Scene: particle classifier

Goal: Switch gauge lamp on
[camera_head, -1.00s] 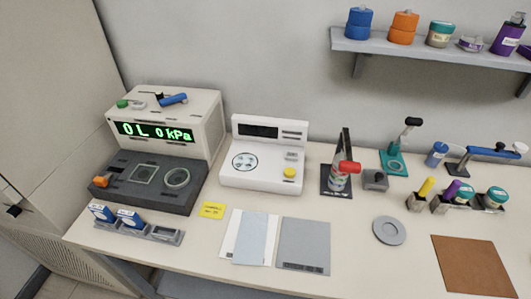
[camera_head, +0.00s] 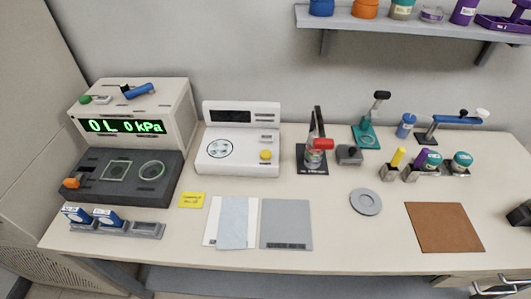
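No part is clearly marked as the gauge lamp, and I cannot tell which it is. At the left, a beige instrument (camera_head: 162,95) has a lit green display (camera_head: 122,126) reading "0L 0kPa". A green button (camera_head: 85,100) and a blue lever (camera_head: 138,90) are on its top. Its dark front deck (camera_head: 105,192) has an orange knob (camera_head: 71,183), a square and a round ring. Right of it, a white device (camera_head: 225,163) has a dark, unlit display (camera_head: 227,116) and a yellow knob (camera_head: 265,155). My gripper is not in view.
A dark upright stand (camera_head: 302,168) has a red part (camera_head: 323,144). A brown mat (camera_head: 445,229) and grey sheet (camera_head: 285,223) lie in front. A shelf (camera_head: 420,27) overhangs the back; a dark object (camera_head: 521,216) is at the right edge.

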